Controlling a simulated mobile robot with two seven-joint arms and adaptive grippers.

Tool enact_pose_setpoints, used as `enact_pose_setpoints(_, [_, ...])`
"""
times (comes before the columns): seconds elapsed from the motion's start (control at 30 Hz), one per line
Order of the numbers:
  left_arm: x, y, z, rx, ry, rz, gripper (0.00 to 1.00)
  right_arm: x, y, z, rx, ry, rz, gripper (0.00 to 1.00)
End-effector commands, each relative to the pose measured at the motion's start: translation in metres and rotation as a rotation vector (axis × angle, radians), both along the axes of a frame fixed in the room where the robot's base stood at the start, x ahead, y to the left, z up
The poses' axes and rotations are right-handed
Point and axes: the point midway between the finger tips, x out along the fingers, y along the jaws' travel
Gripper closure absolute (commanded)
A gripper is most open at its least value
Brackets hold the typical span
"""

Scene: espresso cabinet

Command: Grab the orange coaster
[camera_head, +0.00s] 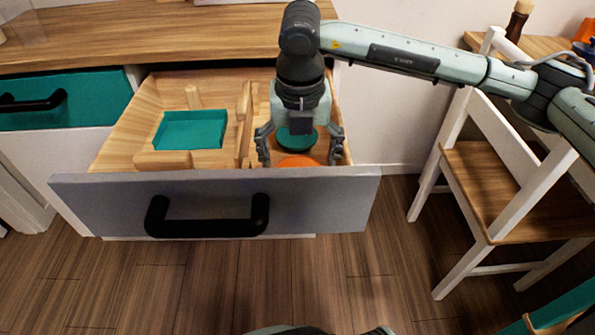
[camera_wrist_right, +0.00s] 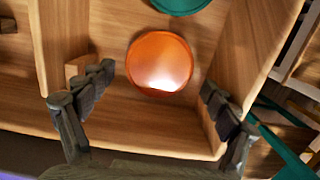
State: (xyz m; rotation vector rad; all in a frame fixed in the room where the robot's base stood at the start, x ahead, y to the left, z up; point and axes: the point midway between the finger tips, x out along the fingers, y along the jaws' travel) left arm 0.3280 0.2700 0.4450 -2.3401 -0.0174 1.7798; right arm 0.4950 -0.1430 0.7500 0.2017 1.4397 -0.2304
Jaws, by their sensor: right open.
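The orange coaster (camera_head: 297,161) lies in the right compartment of the open drawer, near its front panel. In the right wrist view the round orange coaster (camera_wrist_right: 160,62) lies flat and glossy on the wooden drawer floor. My right gripper (camera_head: 299,154) points down into the drawer, open, its fingers on either side of the coaster in the head view. In the right wrist view my right gripper (camera_wrist_right: 156,115) has its fingers wide apart and empty, with the coaster beyond them. My left gripper is not in view.
A green coaster (camera_head: 296,139) lies behind the orange one. Wooden dividers (camera_head: 243,130) wall the compartment on the left. A teal tray (camera_head: 190,130) sits in the left compartment. The grey drawer front (camera_head: 110,200) with black handle (camera_head: 207,216) is close. A chair (camera_head: 500,185) stands right.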

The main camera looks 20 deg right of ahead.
Motion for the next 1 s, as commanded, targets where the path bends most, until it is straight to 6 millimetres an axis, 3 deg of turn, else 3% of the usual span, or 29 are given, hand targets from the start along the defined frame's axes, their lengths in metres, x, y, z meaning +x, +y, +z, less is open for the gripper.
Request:
enact_pose_setpoints(0.2, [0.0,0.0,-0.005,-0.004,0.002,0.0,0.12,0.003,-0.001,-0.025,0.001,0.001,0.0,0.12])
enact_pose_setpoints(0.47, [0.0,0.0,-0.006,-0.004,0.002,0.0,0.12,0.003,-0.001,-0.026,0.002,-0.001,0.0,0.13])
enact_pose_setpoints(0.8, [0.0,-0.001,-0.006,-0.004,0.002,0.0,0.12,0.003,-0.001,-0.026,0.002,-0.001,0.0,0.54])
enact_pose_setpoints(1.0, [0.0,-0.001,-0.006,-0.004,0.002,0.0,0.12,0.003,-0.001,-0.025,0.002,-0.001,0.0,0.54])
